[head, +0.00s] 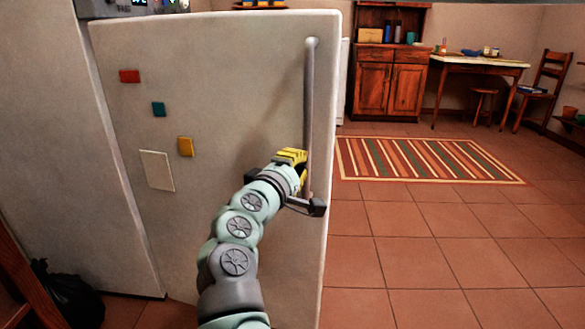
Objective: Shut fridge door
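The white fridge door (230,80) fills the left and middle of the head view. Its right edge stands out toward the room, and the opening behind it is hidden, so I cannot tell how far it is open. A long grey vertical handle (309,100) runs along its right side. My gripper (312,202), with a yellow body and dark fingers, is at the lower end of the handle, close to the door's face. I cannot see whether the fingers are closed around the handle.
Small magnets and a pale note (157,170) are on the door. A black bag (70,298) lies on the floor at the lower left. A striped rug (430,160), wooden cabinet (388,80) and table (480,62) are farther back. Tiled floor at the right is clear.

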